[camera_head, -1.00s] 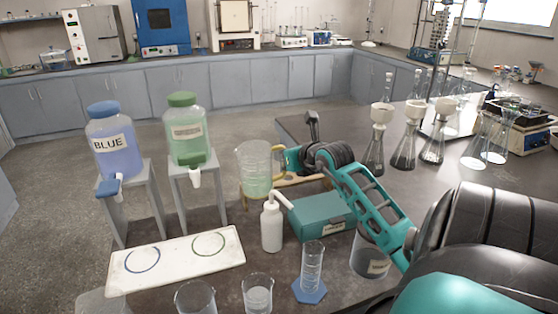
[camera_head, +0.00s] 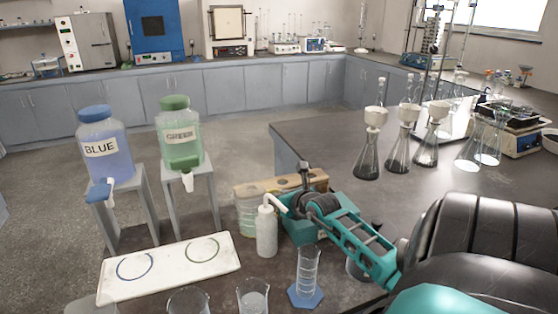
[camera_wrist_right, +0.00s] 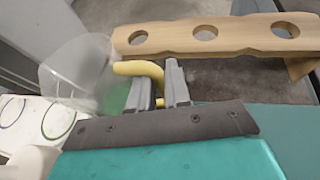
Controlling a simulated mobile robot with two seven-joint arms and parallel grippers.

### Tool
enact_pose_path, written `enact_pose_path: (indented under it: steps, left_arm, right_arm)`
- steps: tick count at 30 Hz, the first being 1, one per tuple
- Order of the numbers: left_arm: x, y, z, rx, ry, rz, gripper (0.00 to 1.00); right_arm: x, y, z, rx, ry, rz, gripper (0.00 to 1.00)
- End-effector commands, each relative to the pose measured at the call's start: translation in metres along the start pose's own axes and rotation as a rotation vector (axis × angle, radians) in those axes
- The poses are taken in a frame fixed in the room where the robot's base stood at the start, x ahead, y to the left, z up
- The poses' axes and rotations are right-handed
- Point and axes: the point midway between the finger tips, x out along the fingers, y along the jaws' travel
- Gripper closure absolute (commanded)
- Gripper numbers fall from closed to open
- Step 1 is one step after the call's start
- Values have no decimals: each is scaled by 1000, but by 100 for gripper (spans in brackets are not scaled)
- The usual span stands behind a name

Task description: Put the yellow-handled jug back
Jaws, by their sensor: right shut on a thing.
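The yellow-handled jug (camera_head: 247,213) is a clear beaker with pale green content, low behind the white wash bottle, which hides part of it. In the right wrist view the clear jug (camera_wrist_right: 82,75) is at the left, with its yellow handle (camera_wrist_right: 140,69) between my right fingers. My right gripper (camera_head: 279,203) is shut on that handle; it also shows in the right wrist view (camera_wrist_right: 160,88). The jug looks upright in the head view. I cannot tell whether its base touches the bench. My left gripper is not in view.
A wooden rack with holes (camera_head: 312,178) stands right behind the jug; it also shows in the right wrist view (camera_wrist_right: 230,35). The wash bottle (camera_head: 267,232) is close in front. A white tray (camera_head: 170,268) and green-capped bottle (camera_head: 179,135) are left. Several flasks stand right.

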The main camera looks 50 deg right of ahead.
Motion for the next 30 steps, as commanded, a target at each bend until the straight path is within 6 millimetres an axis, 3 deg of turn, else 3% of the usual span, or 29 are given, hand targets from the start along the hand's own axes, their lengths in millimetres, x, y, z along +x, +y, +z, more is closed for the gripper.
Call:
enact_pose_path:
  steps: [9, 19, 23, 30]
  left_arm:
    - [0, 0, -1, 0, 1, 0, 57]
    - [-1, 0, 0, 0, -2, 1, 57]
    - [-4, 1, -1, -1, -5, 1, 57]
    - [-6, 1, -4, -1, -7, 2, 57]
  right_arm:
    - [0, 0, 0, -1, 2, 0, 57]
    - [-5, 1, 0, 0, 2, 1, 57]
    - [-21, 0, 0, 0, 1, 1, 57]
    - [-68, 0, 0, 1, 2, 0, 57]
